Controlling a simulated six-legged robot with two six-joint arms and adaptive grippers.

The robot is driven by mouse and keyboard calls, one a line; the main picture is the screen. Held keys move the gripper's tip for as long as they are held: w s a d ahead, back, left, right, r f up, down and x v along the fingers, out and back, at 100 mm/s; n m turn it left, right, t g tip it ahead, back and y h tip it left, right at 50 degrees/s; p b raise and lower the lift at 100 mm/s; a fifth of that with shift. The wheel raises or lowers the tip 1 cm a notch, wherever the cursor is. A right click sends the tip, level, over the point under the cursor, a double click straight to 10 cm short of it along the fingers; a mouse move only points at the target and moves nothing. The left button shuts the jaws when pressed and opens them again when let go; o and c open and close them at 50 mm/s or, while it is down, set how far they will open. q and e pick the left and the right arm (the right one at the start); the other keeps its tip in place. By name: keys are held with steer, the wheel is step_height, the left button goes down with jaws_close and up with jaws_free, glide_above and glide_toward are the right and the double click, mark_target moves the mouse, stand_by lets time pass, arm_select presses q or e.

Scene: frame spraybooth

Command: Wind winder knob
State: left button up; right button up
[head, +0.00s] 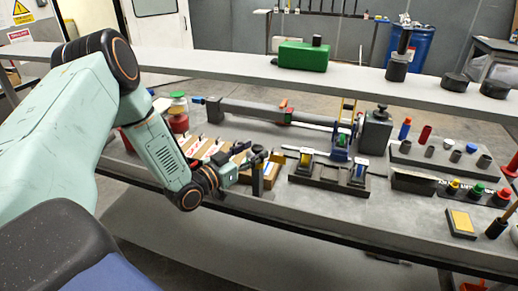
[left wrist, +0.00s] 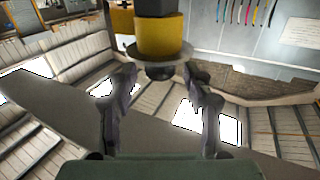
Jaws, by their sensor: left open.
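My left gripper (head: 262,161) reaches in from the left over the bench, near its front edge. It is open; in the left wrist view its two fingers (left wrist: 160,76) stand apart with nothing clamped between them. A yellow and black round part (left wrist: 160,36) with a pale disc flange and a dark tip shows just beyond the fingertips. I cannot tell whether they touch. In the head view, a dark fixture (head: 327,181) with yellow and blue parts stands right of the gripper. I cannot tell for sure which part is the winder knob. My right gripper is not in view.
A grey raised shelf (head: 200,68) crosses behind the bench and carries a green box (head: 303,56) with a black top. A grey block (head: 375,135) with a black knob stands behind the fixture. Cardboard boxes (head: 205,152) lie beside my left arm. Several coloured caps sit at the right.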

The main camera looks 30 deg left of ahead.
arm_select(q)
steer(key=shift+w+d+r, duration=0.15)
steer(key=shift+w+d, duration=0.15)
steer(key=shift+w, duration=0.35)
steer(key=shift+w+a, duration=0.25)
steer(key=shift+w, duration=0.2)
steer(key=shift+w+d+f, duration=0.1)
steer(key=shift+w+f, duration=0.05)
steer(key=shift+f, duration=0.05)
steer(key=shift+s+d+r, duration=0.15)
steer(key=shift+s+r, duration=0.05)
steer(key=shift+s, duration=0.05)
steer(key=c, duration=0.4)
steer(key=shift+f, duration=0.1)
steer(key=c, duration=0.4)
jaws_close()
